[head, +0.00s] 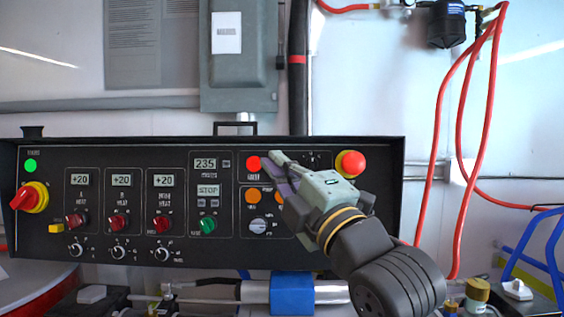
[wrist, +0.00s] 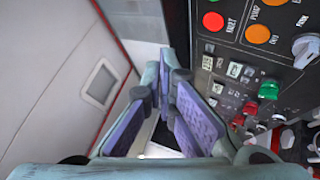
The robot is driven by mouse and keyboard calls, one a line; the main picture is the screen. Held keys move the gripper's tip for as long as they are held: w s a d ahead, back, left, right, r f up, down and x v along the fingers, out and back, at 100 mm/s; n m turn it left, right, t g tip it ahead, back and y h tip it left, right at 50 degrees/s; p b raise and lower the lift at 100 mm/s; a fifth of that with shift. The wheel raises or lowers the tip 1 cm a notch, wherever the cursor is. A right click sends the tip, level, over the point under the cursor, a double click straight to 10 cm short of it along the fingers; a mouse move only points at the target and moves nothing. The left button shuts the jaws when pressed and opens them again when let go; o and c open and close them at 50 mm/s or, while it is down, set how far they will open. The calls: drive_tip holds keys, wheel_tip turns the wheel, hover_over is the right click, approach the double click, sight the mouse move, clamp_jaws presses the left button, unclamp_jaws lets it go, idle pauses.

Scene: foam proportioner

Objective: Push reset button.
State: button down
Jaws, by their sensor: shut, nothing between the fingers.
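The black control panel (head: 130,253) fills the left and middle of the head view. I cannot read a reset label on any button. A red round button or lamp (head: 253,163) sits near the panel's upper right; in the wrist view it (wrist: 213,21) seems labelled FAULT. Orange round buttons (head: 252,195) are below it. A large red mushroom button (head: 350,163) is at the right end. My gripper (head: 273,160) is shut and empty, its tips just right of the FAULT lamp in the head view. It hides part of the panel there; contact cannot be told.
A red rotary switch (head: 24,197) on a yellow base is at the far left. Red, green and grey knobs (head: 207,225) line the lower panel. Red hoses (head: 463,120) hang at right. A blue-wrapped pipe (head: 292,293) runs below the panel.

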drive_tip(key=shift+w, duration=0.15)
drive_tip(key=w+f, duration=0.1)
drive_tip(key=w, duration=0.7)
drive_tip(key=shift+w+f, duration=0.25)
drive_tip(key=shift+f, duration=0.05)
drive_tip(key=shift+w, duration=0.1)
idle(1.1)
drive_tip(key=shift+w+b, duration=0.3)
drive_tip(key=shift+b, duration=0.05)
drive_tip(key=shift+w+f, duration=0.15)
drive_tip(key=shift+w, duration=0.3)
idle(0.5)
drive_tip(key=shift+s, duration=0.1)
drive_tip(key=shift+s+b, duration=0.3)
drive_tip(key=shift+s, duration=0.45)
